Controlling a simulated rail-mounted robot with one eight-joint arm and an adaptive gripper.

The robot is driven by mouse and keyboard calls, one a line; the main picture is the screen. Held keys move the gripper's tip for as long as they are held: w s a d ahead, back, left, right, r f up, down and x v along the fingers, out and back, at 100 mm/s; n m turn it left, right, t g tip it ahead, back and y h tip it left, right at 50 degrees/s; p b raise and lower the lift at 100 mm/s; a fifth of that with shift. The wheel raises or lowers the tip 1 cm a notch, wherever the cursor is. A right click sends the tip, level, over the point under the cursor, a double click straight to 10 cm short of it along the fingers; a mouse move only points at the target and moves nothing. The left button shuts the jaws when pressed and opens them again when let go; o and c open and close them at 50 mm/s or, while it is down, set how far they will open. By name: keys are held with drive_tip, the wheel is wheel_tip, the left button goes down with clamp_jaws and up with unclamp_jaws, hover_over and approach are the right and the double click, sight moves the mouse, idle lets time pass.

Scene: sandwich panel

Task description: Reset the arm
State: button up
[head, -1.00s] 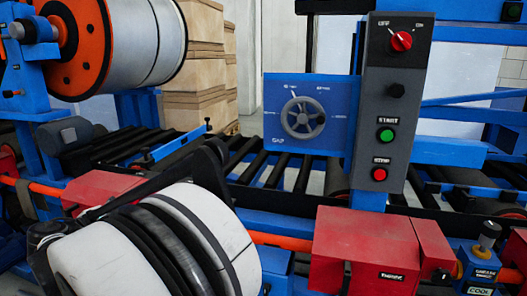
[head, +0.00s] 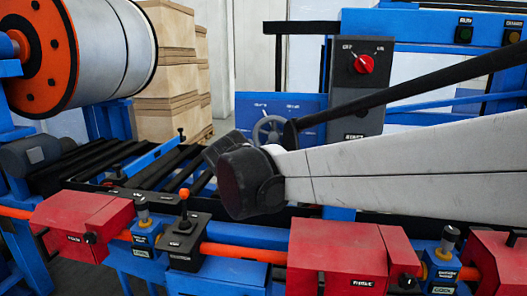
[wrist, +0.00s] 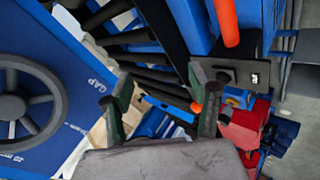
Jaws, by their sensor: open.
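My gripper (wrist: 160,95) shows in the wrist view with its two dark green and black fingers spread apart. Nothing is between them. Behind it are dark rollers and blue frame parts, and the handwheel (wrist: 22,108) on the blue GAP panel (wrist: 78,140) is to its left. In the head view my white-grey arm link reaches in from the right edge to a dark joint near the middle. I cannot make out the gripper fingers there.
The handwheel in the head view (head: 268,130) is close behind my arm. A red box (head: 345,252), another red box (head: 82,222) and an orange-knobbed lever (head: 184,205) line the front.

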drive_tip(key=s+d+r+m, duration=0.1)
drive_tip(key=s+d+m, duration=0.15)
drive_tip(key=d, duration=0.25)
drive_tip(key=s+d+m, duration=0.1)
drive_tip(key=s+d, duration=0.3)
drive_tip(key=d, duration=0.2)
drive_tip(key=s+d+f+m+g+p, duration=0.1)
drive_tip(key=s+d+f+m, duration=0.2)
drive_tip(key=s+d, duration=0.5)
drive_tip(key=s+d+f+m+g+p, duration=0.1)
drive_tip(key=s+d+f+m, duration=0.3)
drive_tip(key=s, duration=0.9)
drive_tip(key=d+m, duration=0.2)
drive_tip(key=d, duration=0.1)
drive_tip(key=shift+s+d+p, duration=0.3)
drive_tip(key=shift+s+d, duration=0.05)
